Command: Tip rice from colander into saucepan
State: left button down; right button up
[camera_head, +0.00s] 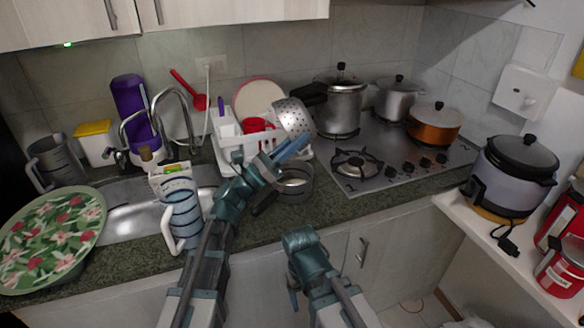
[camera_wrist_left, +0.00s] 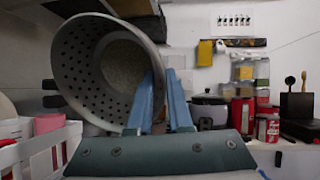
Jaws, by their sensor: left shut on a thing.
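The perforated metal colander (camera_head: 292,116) is raised beside the dish rack, tilted on its side. In the left wrist view the colander (camera_wrist_left: 72,72) faces me with its mouth, and pale grainy rice (camera_wrist_left: 122,66) lies at its bottom. My left gripper (camera_head: 299,145) is shut on the colander's rim; its blue fingers (camera_wrist_left: 161,92) straddle the rim in the wrist view. The saucepan (camera_head: 304,190) stands on the counter just below my left gripper, partly hidden by it, its dark handle toward the front. My right gripper (camera_head: 294,287) hangs low before the cabinets; its fingers are mostly hidden.
A white dish rack (camera_head: 228,135) with a red cup (camera_head: 254,125) stands behind my left arm. A stove (camera_head: 385,155) with pots is to the right. A blue-grey jug (camera_head: 182,212) stands at the counter's front by the sink. A patterned green plate (camera_head: 50,235) is at left.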

aim_at(292, 129)
pick_arm(q)
jog(key=shift+s+a+r+n+t+h, duration=0.1)
jog(key=shift+a+r+n+t+h, duration=0.1)
jog(key=shift+r+t, duration=0.3)
jog(key=shift+a+r+n+t+h, duration=0.1)
jog(key=shift+a+r+t+h, duration=0.15)
jog(key=shift+r, duration=0.4)
pick_arm(e)
jog(key=shift+d, duration=0.35)
pick_arm(q)
jog(key=shift+a+r+h+p, duration=0.1)
jog(key=shift+r+h+p, duration=0.2)
jog(key=shift+r, duration=0.45)
pick_arm(e)
jog(key=shift+d+r, duration=0.2)
jog(key=shift+r, duration=0.15)
